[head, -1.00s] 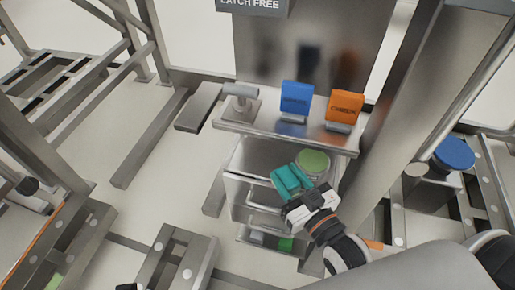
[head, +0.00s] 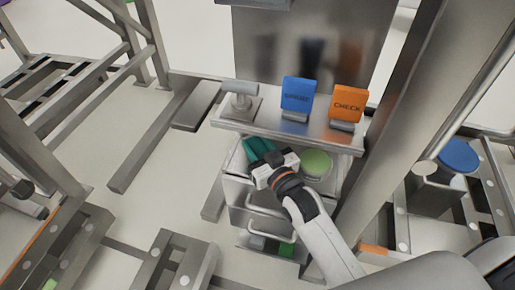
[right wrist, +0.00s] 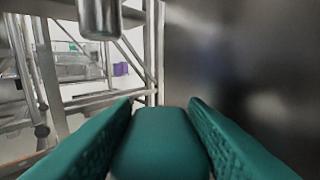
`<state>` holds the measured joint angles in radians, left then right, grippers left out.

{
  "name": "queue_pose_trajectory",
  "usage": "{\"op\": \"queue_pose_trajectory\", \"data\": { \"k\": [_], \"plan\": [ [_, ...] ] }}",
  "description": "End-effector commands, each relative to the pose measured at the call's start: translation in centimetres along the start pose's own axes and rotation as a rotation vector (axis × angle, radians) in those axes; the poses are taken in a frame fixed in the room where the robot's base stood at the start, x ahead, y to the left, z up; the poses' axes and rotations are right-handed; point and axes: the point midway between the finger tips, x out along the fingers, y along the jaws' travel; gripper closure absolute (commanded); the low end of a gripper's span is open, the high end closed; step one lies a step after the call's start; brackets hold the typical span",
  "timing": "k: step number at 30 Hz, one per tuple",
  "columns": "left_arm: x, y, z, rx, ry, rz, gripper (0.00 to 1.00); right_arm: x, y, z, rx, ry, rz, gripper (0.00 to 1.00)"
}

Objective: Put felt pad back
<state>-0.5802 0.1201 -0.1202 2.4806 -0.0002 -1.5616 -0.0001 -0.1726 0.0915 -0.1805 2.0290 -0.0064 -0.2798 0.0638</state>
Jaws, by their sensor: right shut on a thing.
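My right gripper (head: 258,150) is shut on a teal block, which I take to be the felt pad (right wrist: 160,140). In the right wrist view the pad sits between the two teal fingers. In the head view the fingers and pad blend together, so the pad's outline is hard to tell. The gripper is over the left part of the drawer unit's top (head: 235,165), under the front edge of the metal shelf (head: 325,135). A round green disc (head: 316,163) lies on the unit to the right of the gripper. My left gripper is not in view.
A thick metal post (head: 400,100) rises at the right. A blue round disc (head: 458,155) is beyond it.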

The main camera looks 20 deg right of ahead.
Motion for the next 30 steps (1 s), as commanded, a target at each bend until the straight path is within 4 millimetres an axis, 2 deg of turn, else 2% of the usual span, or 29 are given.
{"op": "queue_pose_trajectory", "data": {
  "k": [11, 12, 15, 26, 30],
  "plan": [
    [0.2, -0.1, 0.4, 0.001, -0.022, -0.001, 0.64, 0.0, 0.0, -0.6, 0.000, -0.002, 0.000, 0.84],
    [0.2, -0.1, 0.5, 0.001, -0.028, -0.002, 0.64, 0.0, 0.0, -0.6, 0.000, -0.001, 0.000, 0.55],
    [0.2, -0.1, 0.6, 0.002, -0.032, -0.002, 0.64, 0.0, 0.0, -0.5, 0.000, -0.001, 0.000, 0.39],
    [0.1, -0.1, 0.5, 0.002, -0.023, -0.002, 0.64, -0.1, 0.0, -0.1, 0.000, -0.003, 0.000, 0.39],
    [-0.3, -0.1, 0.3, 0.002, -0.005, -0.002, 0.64, -1.9, 0.0, -0.2, 0.000, 0.002, -0.001, 0.39]
  ]
}}
